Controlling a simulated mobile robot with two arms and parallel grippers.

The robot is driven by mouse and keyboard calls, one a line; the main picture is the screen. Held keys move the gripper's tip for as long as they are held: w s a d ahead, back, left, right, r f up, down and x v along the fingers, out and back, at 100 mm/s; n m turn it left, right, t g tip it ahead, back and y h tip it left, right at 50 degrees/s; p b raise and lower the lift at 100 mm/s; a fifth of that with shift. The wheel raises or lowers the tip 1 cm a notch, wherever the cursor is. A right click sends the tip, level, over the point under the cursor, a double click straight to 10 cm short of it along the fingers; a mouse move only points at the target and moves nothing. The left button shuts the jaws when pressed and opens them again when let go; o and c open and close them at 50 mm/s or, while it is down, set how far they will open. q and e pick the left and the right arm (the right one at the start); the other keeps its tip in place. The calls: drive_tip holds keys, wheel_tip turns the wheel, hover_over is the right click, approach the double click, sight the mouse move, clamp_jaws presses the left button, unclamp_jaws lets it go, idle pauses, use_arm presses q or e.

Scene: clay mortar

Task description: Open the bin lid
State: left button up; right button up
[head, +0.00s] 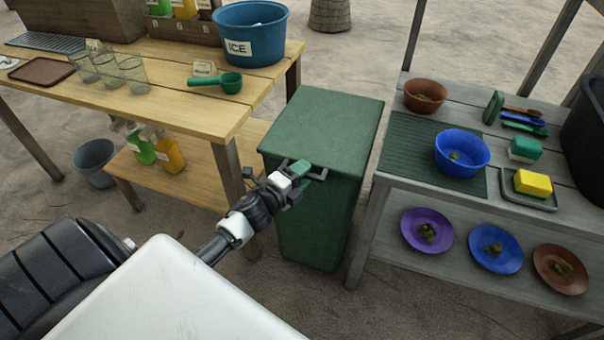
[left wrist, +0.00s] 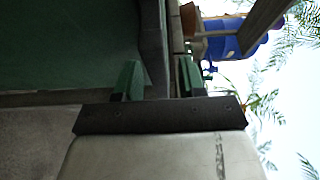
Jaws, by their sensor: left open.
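The green bin (head: 322,225) stands on the ground between two tables. Its flat lid (head: 325,120) lies shut on top. A dark bar handle (head: 319,174) shows at the lid's front edge. My left gripper (head: 297,172) is at this front edge, over the handle, and hides part of it. In the left wrist view my left gripper (left wrist: 158,80) has its two green fingertips apart. A dark grey strip shows between them, beside a green bin surface (left wrist: 65,45). I cannot tell whether the fingers touch the handle. My right gripper is not in view.
A wooden table (head: 150,105) at left holds a blue ice bucket (head: 250,45), glasses and a green scoop (head: 230,83). A grey table (head: 385,200) close at right holds bowls, plates and a yellow sponge (head: 533,184). Sandy floor lies behind the bin.

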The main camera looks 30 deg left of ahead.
use_arm(q)
clamp_jaws()
idle(0.5)
